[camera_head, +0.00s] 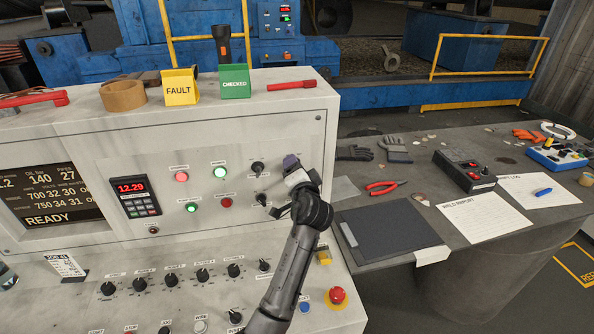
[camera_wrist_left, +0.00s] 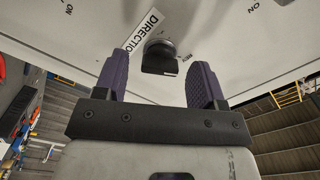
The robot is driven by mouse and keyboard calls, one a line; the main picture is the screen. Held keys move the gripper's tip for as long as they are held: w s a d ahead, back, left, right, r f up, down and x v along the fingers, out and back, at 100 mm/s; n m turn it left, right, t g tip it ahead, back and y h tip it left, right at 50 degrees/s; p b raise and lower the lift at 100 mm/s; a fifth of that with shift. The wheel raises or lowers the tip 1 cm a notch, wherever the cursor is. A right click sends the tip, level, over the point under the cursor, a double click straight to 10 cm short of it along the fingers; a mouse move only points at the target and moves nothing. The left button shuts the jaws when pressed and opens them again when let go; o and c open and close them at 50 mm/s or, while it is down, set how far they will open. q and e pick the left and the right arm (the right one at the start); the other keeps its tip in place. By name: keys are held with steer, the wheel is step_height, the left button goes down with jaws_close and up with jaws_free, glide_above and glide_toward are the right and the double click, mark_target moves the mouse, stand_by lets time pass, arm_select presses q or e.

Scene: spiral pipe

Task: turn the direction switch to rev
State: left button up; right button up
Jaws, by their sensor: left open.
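The direction switch (camera_wrist_left: 160,55) is a dark knob on the pale panel in the left wrist view. The slanted DIRECTION label (camera_wrist_left: 142,30) is beside it, and small print shows by its right side. My left gripper (camera_wrist_left: 158,82) has two purple fingers, open and empty, one on each side of the knob in this view. No contact with the knob is visible. In the head view my left gripper (camera_head: 290,162) is close to the panel's right part, by two black knobs; the labels there are too small to tell which is the direction switch. My right gripper is not in view.
The console (camera_head: 90,240) carries lamps, a red numeric display (camera_head: 131,187) and a row of knobs. FAULT (camera_head: 180,90) and CHECKED (camera_head: 235,82) signs stand on top. A cluttered grey table (camera_head: 400,200) is at right.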

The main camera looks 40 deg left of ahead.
arm_select(q)
steer(key=v, duration=1.3)
steer(key=shift+s+d+p, duration=0.25)
steer(key=shift+d+p, duration=0.05)
